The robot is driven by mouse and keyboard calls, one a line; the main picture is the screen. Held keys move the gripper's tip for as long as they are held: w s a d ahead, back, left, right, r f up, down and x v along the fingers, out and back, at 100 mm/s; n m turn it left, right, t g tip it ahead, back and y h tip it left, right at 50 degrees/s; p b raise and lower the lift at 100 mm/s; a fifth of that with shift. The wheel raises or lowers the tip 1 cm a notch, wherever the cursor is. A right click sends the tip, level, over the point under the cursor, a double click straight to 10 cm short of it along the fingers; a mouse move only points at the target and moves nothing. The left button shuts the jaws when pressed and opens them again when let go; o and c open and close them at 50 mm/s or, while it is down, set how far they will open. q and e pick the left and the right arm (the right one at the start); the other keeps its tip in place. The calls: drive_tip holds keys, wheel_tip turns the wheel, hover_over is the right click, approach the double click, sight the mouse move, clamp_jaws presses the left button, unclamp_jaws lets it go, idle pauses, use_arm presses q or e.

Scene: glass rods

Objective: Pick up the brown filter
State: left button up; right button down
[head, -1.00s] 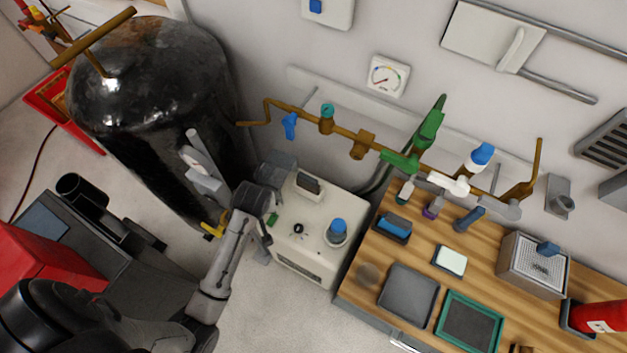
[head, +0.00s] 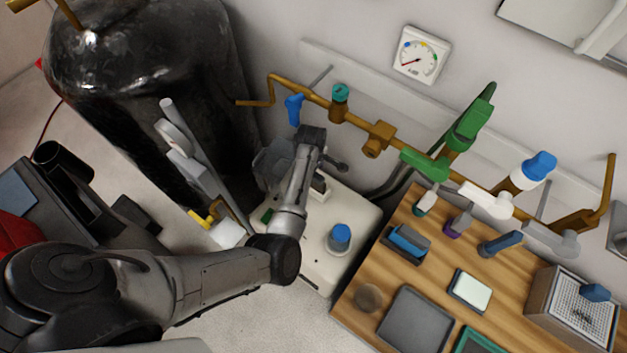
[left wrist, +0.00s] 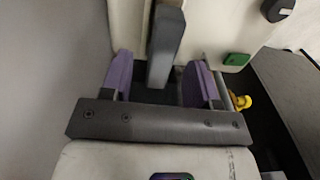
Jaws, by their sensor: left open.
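A brown blocky fitting (head: 378,138), which looks like the brown filter, sits on the brass pipe along the wall in the head view. It is right of the teal-capped fitting and left of the green valve. My left arm reaches in from the left over the white machine, and its wrist end is left of and below the brown fitting, apart from it. The fingers are not clear in the head view. In the left wrist view my left gripper (left wrist: 163,62) is open, with purple fingers apart. A dark grey bar shows between them; I cannot tell whether it touches them.
The white machine (head: 345,218) with a blue-capped knob (head: 340,236) stands below the pipe. A blue handle (head: 294,108) hangs left of the brown fitting. The wooden bench (head: 430,250) holds trays and tools at right. A black tank (head: 140,90) stands at left.

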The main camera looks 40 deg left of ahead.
use_arm(q)
drive_tip(key=shift+d+f+b, duration=0.15)
drive_tip(key=shift+f+b, duration=0.25)
drive_tip(key=shift+f, duration=2.15)
drive_tip(key=shift+c, duration=0.3)
drive_tip(key=c, duration=0.9)
drive_tip(key=shift+r, duration=0.1)
drive_tip(key=shift+c, duration=0.2)
